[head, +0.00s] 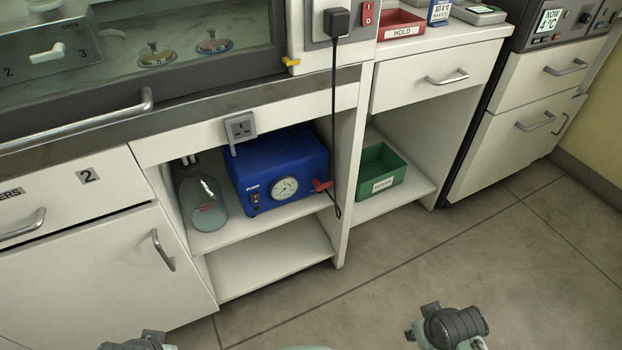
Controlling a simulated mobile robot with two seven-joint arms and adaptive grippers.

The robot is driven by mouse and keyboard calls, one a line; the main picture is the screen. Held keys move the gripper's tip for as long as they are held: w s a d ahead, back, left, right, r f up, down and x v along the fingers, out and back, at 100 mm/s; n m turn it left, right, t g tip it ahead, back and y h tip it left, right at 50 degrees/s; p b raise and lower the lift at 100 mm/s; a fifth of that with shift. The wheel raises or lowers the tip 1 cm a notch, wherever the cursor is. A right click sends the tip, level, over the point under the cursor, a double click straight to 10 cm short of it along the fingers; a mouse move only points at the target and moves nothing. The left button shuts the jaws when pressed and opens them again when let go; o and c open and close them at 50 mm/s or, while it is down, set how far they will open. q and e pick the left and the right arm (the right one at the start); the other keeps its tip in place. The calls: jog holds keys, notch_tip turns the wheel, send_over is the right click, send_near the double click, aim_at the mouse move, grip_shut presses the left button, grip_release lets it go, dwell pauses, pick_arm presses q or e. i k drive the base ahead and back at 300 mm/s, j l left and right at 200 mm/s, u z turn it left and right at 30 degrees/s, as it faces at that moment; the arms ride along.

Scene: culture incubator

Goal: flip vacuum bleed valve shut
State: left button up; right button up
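The blue vacuum pump (272,165) sits on the upper shelf of the open bay under the hood. A round white dial gauge (284,189) is on its front. A small red lever (322,186), which looks like the bleed valve handle, sticks out at the right of the gauge, close to a hanging black cord. Its exact setting is too small to tell. Parts of my arms show at the bottom edge, well in front of the pump. Neither gripper's fingers can be seen.
A glass flask (201,196) stands left of the pump. A grey socket (240,127) hangs above the pump's front. The black cord (334,115) drops past the bay's right side. A green bin (379,172) sits on the shelf to the right. The floor in front is clear.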

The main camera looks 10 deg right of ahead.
aim_at(319, 187)
jog(key=i+l, duration=0.1)
jog(key=l, duration=0.6)
jog(key=i+l+u, duration=0.1)
jog(key=l, duration=0.65)
jog(key=i+l, duration=0.1)
jog(key=l, duration=0.6)
jog(key=i+l+u, duration=0.1)
jog(key=l, duration=0.65)
